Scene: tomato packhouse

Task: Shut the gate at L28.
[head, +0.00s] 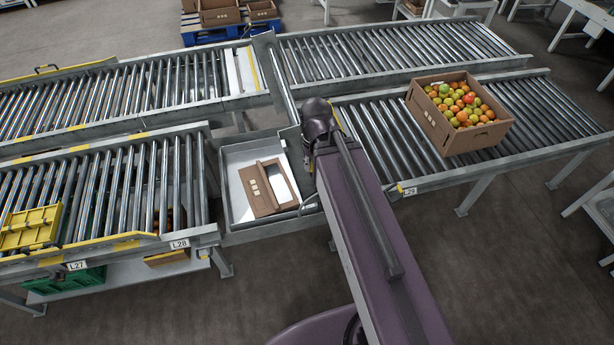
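The L28 label (180,244) is on the front edge of the lower-left roller conveyor (206,232), at its right end. To its right, a grey shallow tray-like section (236,212) fills the space before the L29 conveyor and holds an open brown carton. A grey upright plate (272,62) stands at the joint of the back conveyors. I cannot tell for sure which part is the gate or how it stands. My arm reaches from the bottom to the right side of the tray section. My gripper's fingers are hidden behind the arm's end.
The L29 label (409,191) marks the right conveyor, which carries a carton (437,128) of tomatoes. A yellow crate (30,228) sits on the left conveyor near the L27 label (77,265). A green crate (66,283) is below. The floor in front is clear.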

